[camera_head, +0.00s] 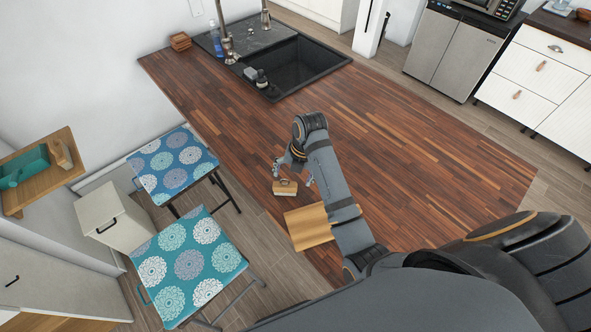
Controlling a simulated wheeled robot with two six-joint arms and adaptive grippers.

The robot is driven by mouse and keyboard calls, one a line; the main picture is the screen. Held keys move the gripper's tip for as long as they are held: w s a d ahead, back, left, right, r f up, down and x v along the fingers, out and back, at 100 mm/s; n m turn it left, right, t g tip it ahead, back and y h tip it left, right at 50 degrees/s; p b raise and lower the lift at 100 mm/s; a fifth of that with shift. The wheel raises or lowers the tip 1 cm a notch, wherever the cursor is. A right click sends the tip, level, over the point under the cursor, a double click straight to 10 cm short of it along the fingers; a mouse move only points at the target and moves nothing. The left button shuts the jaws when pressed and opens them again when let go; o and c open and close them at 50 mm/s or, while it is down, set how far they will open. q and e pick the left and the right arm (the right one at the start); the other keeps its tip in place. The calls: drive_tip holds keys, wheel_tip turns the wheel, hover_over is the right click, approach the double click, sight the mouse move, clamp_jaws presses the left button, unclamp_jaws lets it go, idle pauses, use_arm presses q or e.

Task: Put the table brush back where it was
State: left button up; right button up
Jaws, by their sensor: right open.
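A small light-wood block with a pale top, which looks like the table brush (285,188), lies on the dark wood counter (400,160). My right gripper (292,176) is open just above and behind it, with one finger towards each side. The gripper appears empty, and I cannot tell whether the fingers touch the brush. A light wooden board (305,228) lies just in front of the brush, partly hidden by my right arm. My left gripper is not in view.
A black sink (290,68) with taps and bottles is at the counter's back. Wooden coasters (180,41) sit at the far left corner. Two patterned stools (190,265) stand left of the counter. A wall shelf (45,190) holds a teal box. The counter's right part is clear.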

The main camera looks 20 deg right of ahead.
sight(295, 188)
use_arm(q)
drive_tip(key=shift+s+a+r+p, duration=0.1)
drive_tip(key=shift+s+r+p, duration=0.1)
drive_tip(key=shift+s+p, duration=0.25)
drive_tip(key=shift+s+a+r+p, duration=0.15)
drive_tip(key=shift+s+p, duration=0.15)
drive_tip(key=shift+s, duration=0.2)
use_arm(e)
wheel_tip(295, 188, up, 6)
drive_tip(key=d, duration=0.1)
drive_tip(key=shift+s+r, duration=0.25)
drive_tip(key=shift+s, duration=0.15)
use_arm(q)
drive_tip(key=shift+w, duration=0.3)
use_arm(e)
drive_tip(key=shift+w, duration=0.1)
drive_tip(key=shift+f, duration=0.1)
